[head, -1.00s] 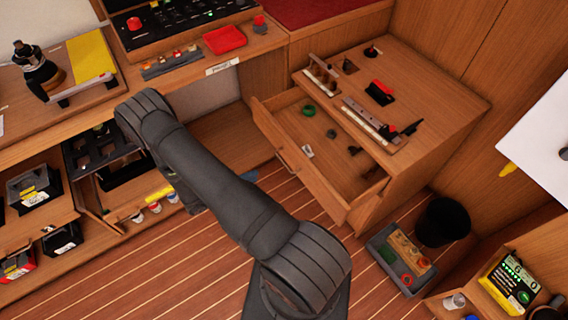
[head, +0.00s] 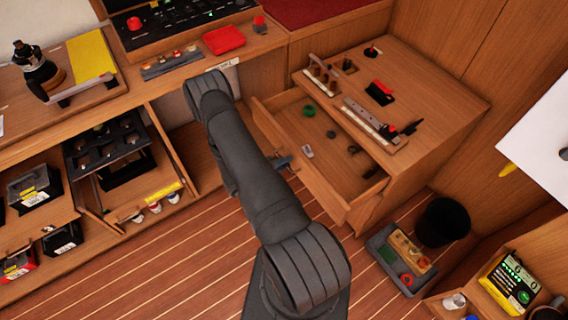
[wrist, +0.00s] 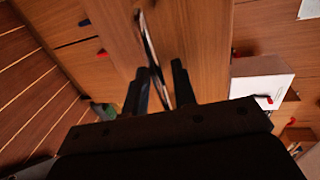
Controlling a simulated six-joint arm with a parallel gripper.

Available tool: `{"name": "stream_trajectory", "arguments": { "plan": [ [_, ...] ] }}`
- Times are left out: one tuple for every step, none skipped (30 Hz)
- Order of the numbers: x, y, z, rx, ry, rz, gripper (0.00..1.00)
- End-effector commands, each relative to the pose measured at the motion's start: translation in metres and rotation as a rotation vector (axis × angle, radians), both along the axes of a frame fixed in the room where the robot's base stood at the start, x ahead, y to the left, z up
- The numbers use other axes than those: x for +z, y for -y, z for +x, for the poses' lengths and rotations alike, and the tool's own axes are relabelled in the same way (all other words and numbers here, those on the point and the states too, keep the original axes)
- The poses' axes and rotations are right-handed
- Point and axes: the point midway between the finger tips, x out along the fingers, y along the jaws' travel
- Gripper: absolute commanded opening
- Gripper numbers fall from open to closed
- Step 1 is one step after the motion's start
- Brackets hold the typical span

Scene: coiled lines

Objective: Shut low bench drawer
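The low bench drawer (head: 318,186) is pulled out of the wooden bench in the head view, with several small items lying in it. My gripper (head: 284,163) is at the outside of the drawer's front panel, mostly hidden behind my arm. In the wrist view my gripper (wrist: 160,88) has its two dark fingers apart. The curved metal drawer handle (wrist: 150,45) runs between the fingers. A gap shows on the right side of the handle; I cannot tell whether the left finger touches it.
The bench top (head: 440,100) carries a rack, a black and red block and small tools. A grey tray (head: 385,258) and a black bin (head: 443,222) stand on the floor beside the bench. Open shelves (head: 110,190) lie to the left. The striped floor before the drawer is clear.

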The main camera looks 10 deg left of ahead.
Motion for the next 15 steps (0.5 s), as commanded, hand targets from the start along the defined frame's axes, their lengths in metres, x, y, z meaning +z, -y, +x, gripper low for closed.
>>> {"name": "stream_trajectory", "arguments": {
  "plan": [
    [-0.0003, 0.0007, 0.0005, 0.000, 0.000, 0.000, 0.25],
    [-0.0003, 0.0007, 0.0007, 0.000, 0.000, 0.000, 0.25],
    [-0.0003, 0.0007, 0.0007, 0.000, 0.000, 0.000, 0.25],
    [-0.0003, 0.0007, 0.0007, 0.000, 0.000, 0.000, 0.25],
    [-0.0003, 0.0007, 0.0007, 0.000, 0.000, 0.000, 0.25],
    [-0.0003, 0.0007, 0.0007, 0.000, 0.000, 0.000, 0.25],
    [-0.0004, 0.0007, 0.0007, 0.000, 0.000, 0.000, 0.25],
    [-0.0003, 0.0007, 0.0007, 0.000, 0.000, 0.000, 0.25],
    [-0.0003, 0.0007, 0.0007, 0.000, 0.000, 0.000, 0.17],
    [-0.0003, 0.0006, 0.0006, 0.000, 0.000, 0.000, 0.11],
    [-0.0003, 0.0006, 0.0006, 0.000, 0.000, 0.000, 0.05],
    [-0.0003, 0.0006, 0.0006, 0.000, 0.000, 0.000, 0.00],
    [-0.0003, 0.0007, 0.0005, 0.000, 0.000, 0.000, 0.00],
    [-0.0003, 0.0006, 0.0006, 0.000, 0.000, 0.000, 0.00],
    [-0.0003, 0.0006, 0.0006, 0.000, 0.000, 0.000, 0.00]
  ]
}}
